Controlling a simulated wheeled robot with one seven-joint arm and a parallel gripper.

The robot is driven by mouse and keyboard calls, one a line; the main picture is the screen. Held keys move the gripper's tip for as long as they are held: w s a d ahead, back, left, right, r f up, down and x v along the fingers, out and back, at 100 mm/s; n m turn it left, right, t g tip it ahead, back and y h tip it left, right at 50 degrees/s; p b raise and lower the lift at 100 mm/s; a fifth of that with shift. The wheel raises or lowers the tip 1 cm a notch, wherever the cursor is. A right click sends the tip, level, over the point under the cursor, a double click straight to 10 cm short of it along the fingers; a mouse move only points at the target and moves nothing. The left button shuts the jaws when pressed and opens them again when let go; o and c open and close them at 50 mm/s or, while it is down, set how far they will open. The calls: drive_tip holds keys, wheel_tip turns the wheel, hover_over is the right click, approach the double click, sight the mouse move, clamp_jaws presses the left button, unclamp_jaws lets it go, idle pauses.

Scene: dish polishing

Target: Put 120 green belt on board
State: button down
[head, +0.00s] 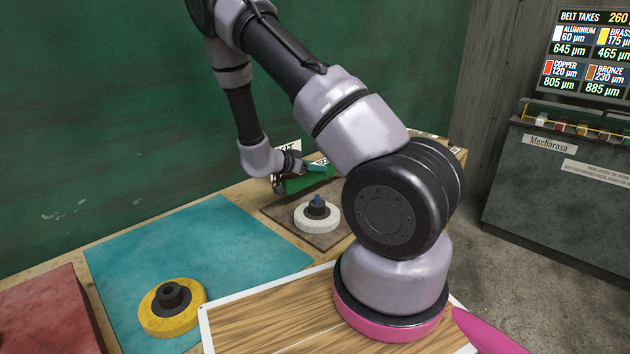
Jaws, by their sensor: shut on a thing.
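My gripper (288,174) is at the far side of the table, behind the white wheel. It is shut on a green belt (303,184), which shows beside and just below the fingers. Part of the belt's right side is hidden behind my arm, and any number on it is too small to read. I cannot tell whether the belt touches the surface below it. A wood-grain board with a white border (240,330) lies at the front, partly covered by my arm.
A white wheel with a dark hub (318,218) sits on a brown mat (277,208). A red mat (45,315) lies at left. A grey cabinet (560,205) and a readings screen (590,55) stand at right.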

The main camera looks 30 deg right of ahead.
sight(313, 178)
wheel_tip(313, 178, down, 5)
drive_tip(key=shift+r, duration=0.2)
drive_tip(key=shift+c, duration=1.2)
unclamp_jaws()
